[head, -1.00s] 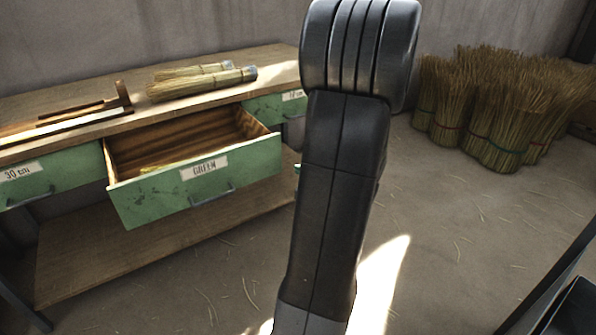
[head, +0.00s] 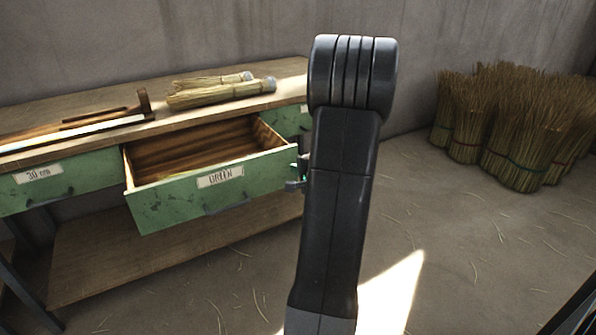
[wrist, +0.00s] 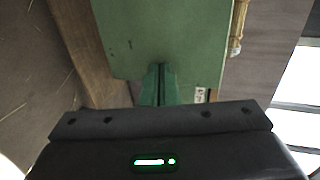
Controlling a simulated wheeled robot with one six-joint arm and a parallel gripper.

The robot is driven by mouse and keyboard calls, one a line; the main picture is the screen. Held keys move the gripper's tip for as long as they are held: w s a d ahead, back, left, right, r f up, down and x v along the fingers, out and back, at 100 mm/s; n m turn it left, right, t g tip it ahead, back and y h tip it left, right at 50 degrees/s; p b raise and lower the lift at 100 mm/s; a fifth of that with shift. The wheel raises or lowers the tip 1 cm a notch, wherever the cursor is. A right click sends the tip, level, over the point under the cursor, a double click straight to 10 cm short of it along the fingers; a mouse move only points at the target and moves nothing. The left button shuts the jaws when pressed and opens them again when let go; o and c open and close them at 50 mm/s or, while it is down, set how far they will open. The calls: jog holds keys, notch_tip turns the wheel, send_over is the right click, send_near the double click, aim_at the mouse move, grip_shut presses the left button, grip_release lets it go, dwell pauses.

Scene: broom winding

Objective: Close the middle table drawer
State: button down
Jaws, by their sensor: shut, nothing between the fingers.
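The middle table drawer (head: 180,203) is green-fronted, labelled GREEN, and pulled out of the wooden bench. Its wooden inside shows, with some straw at the bottom left. It has a dark handle below the label. My gripper (head: 297,180) is mostly hidden behind my arm, at the right end of the drawer front. In the wrist view my shut, empty fingers (wrist: 159,84) point at a green panel (wrist: 125,45). I cannot tell whether they touch it.
The bench top (head: 40,95) carries straw bundles (head: 215,95) and a wooden tool (head: 90,120). A left drawer (head: 90,178) labelled 30 cm is shut. A lower shelf (head: 110,250) lies below. Several straw sheaves (head: 510,130) stand at the right. Open floor lies between.

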send_over(258, 147)
jog(key=shift+p, duration=0.4)
jog(key=shift+r, duration=0.2)
jog(key=shift+r, duration=0.1)
dwell(0.3)
